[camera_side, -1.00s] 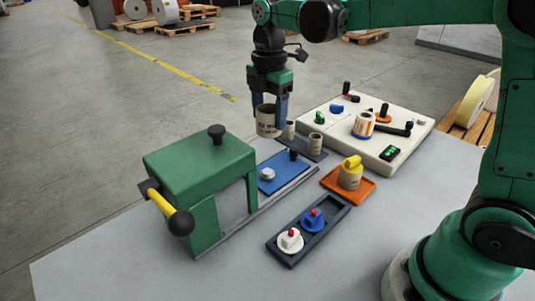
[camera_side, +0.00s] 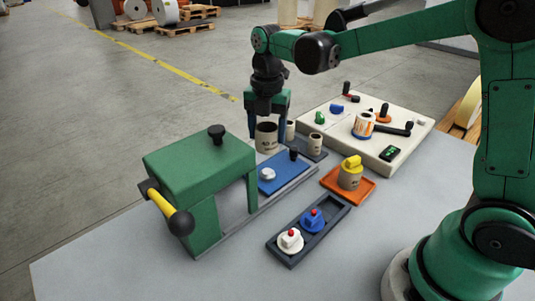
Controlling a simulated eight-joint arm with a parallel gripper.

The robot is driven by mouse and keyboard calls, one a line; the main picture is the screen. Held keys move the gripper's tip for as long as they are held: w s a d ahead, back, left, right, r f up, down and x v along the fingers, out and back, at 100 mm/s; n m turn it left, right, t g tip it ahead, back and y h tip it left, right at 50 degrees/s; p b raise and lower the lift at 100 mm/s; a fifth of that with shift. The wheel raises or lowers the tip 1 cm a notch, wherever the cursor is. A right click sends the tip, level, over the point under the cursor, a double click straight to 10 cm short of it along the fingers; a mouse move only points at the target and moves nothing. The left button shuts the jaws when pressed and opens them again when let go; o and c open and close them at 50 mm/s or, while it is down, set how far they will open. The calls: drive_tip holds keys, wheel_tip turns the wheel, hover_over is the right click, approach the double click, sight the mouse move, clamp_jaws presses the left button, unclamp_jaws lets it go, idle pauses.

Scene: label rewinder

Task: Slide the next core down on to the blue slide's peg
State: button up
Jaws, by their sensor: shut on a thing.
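My gripper (camera_side: 267,133) points down, with its two fingers shut on a cardboard core (camera_side: 267,143), a tan open tube held upright. The core is behind the blue slide (camera_side: 279,179), close to its far edge in the picture. I cannot tell whether its lower end touches anything. The blue slide carries a pale round knob-like piece (camera_side: 268,174) and a black upright knob (camera_side: 294,153). I cannot make out for certain which part is the peg. Two smaller-looking cores, one at the back (camera_side: 290,130) and one in front (camera_side: 316,142), stand on a dark tray (camera_side: 318,155) to the right.
A green housing (camera_side: 200,160) with a yellow-handled lever (camera_side: 163,203) stands left of the slide. A dark tray (camera_side: 284,254) holds white and blue knobbed pieces. An orange plate (camera_side: 332,181) bears a yellow-topped core. A cream control panel (camera_side: 390,158) lies at the back right.

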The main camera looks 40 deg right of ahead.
sight(267, 171)
drive_tip(key=shift+f, duration=3.75)
drive_tip(key=o, duration=0.9)
drive_tip(key=shift+o, duration=0.2)
drive_tip(key=shift+s+d, duration=0.15)
drive_tip(key=shift+d, duration=1.6)
drive_tip(key=shift+s+d, duration=0.1)
drive_tip(key=shift+d, duration=1.65)
drive_tip(key=shift+r, duration=0.1)
